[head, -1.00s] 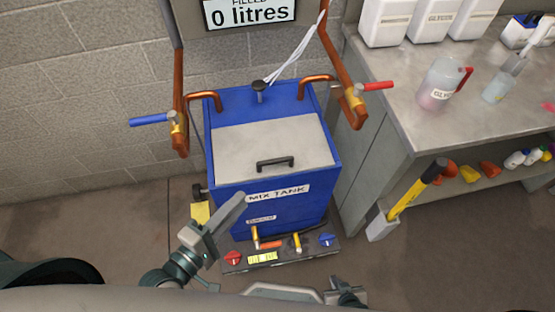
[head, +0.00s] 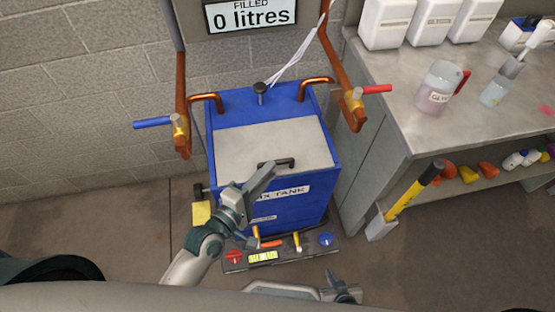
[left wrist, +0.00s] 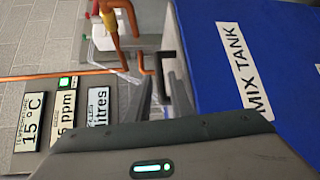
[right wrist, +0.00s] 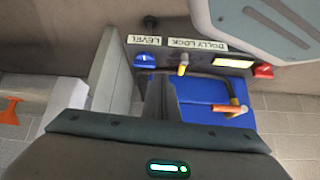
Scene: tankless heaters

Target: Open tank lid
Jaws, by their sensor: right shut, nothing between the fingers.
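The blue mix tank (head: 300,208) stands against the wall, with its flat grey lid (head: 270,142) shut on top. The lid's black bar handle (head: 285,162) is near its front edge; it also shows in the left wrist view (left wrist: 166,78). My left gripper (head: 264,177) is over the tank's front, its tip at the handle's left end in the head view. My right gripper (head: 345,286) is low at the bottom of the head view, shut and empty, in front of the tank.
Copper pipes with a blue-handled valve (head: 153,122) and a red-handled valve (head: 373,89) flank the tank. A control strip with knobs (head: 325,240) lies at its foot. A grey workbench (head: 410,125) with jugs stands to the right. A display above reads 0 litres.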

